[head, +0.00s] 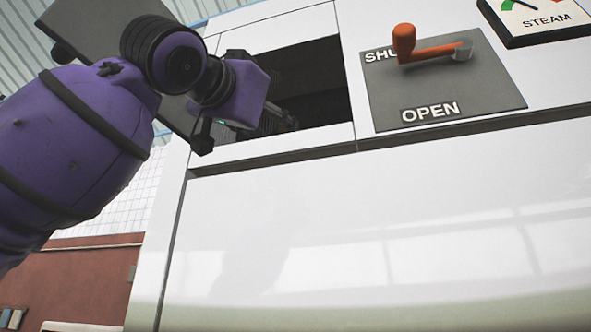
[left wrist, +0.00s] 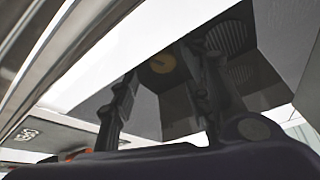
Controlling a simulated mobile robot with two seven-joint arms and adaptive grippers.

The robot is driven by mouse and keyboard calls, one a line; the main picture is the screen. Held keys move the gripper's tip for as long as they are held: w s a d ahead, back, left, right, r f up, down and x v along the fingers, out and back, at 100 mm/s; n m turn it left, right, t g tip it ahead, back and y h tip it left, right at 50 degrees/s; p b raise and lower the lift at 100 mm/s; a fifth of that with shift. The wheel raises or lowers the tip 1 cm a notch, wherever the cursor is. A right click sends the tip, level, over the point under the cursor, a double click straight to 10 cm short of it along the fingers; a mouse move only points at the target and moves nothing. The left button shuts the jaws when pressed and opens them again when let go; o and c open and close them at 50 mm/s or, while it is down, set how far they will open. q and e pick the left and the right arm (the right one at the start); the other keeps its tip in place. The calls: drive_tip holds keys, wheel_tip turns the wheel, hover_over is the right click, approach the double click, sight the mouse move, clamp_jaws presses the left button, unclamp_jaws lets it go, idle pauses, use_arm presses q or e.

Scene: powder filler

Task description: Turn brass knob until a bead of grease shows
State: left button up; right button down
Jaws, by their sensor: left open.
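The brass knob (left wrist: 163,63) shows in the left wrist view as a small, dim yellow-brown disc inside a dark recess. My left gripper (left wrist: 162,62) is open, with one dark finger on each side of the knob in that picture. I cannot tell whether either finger touches it. In the head view my left gripper (head: 276,120) reaches into the dark opening (head: 318,85) of the white machine. The knob is hidden there. No bead of grease can be made out. My right gripper is not in view.
Right of the opening, an orange-handled lever (head: 405,42) sits on a grey plate (head: 480,92) marked OPEN, with another label partly covered. A steam gauge (head: 540,15) is at top right. A grey panel (head: 90,22) stands out left of the opening. The white front (head: 360,230) below is flat and clear.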

use_arm(q)
drive_tip(key=x, duration=0.7)
drive_tip(key=shift+w+d+r, duration=0.1)
drive_tip(key=shift+r, duration=0.05)
drive_tip(key=c, duration=1)
